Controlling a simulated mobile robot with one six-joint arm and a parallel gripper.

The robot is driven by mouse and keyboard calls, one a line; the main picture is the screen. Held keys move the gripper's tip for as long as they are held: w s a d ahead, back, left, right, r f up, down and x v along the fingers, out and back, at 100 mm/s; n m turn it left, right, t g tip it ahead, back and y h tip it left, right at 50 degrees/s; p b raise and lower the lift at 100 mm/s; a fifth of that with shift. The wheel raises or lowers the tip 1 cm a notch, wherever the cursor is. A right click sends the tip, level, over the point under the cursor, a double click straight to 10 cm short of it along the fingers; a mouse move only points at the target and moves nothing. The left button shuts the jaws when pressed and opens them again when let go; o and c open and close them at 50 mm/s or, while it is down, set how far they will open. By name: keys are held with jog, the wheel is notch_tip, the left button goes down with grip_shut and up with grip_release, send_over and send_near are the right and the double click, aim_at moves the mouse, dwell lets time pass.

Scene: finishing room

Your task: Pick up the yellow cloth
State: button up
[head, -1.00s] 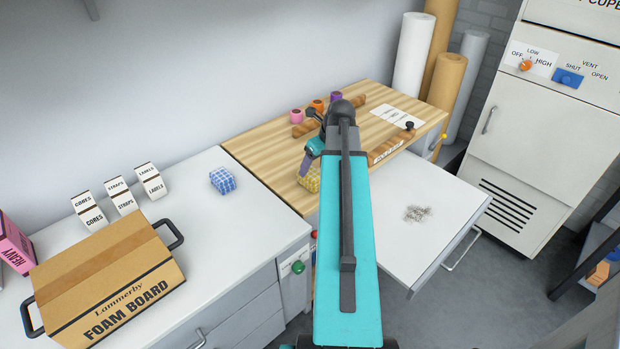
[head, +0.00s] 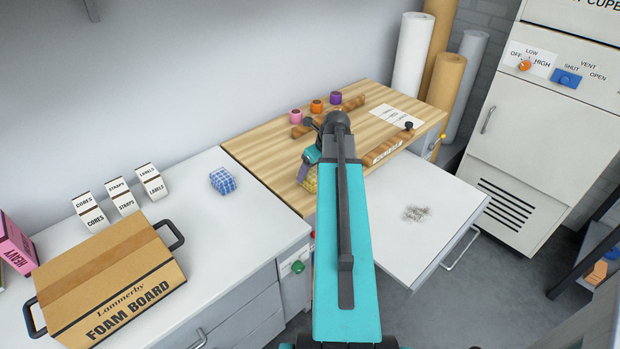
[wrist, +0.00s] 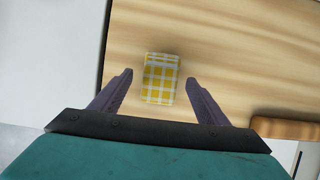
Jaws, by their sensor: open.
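The yellow cloth (wrist: 160,79) is a small folded piece in yellow and white check. It lies on the wooden worktop (wrist: 230,50) in the wrist view. My gripper (wrist: 159,76) is open, with one finger on each side of the cloth and a gap to it on both sides. I cannot tell how high the fingers are above the wood. In the head view the cloth (head: 312,181) is mostly hidden behind my gripper and arm, near the front left edge of the worktop.
A blue checked cloth (head: 222,181) lies on the white counter to the left, near a foam board box (head: 105,280). Tape rolls (head: 316,106) stand at the back of the worktop. An open drawer (head: 440,205) holding small metal pieces juts out at the front right.

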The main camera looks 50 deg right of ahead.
aim_at(311, 173)
jog(key=shift+p+x, duration=0.35)
jog(key=shift+x, duration=1.2)
jog(key=shift+c, duration=0.2)
jog(key=c, duration=1.1)
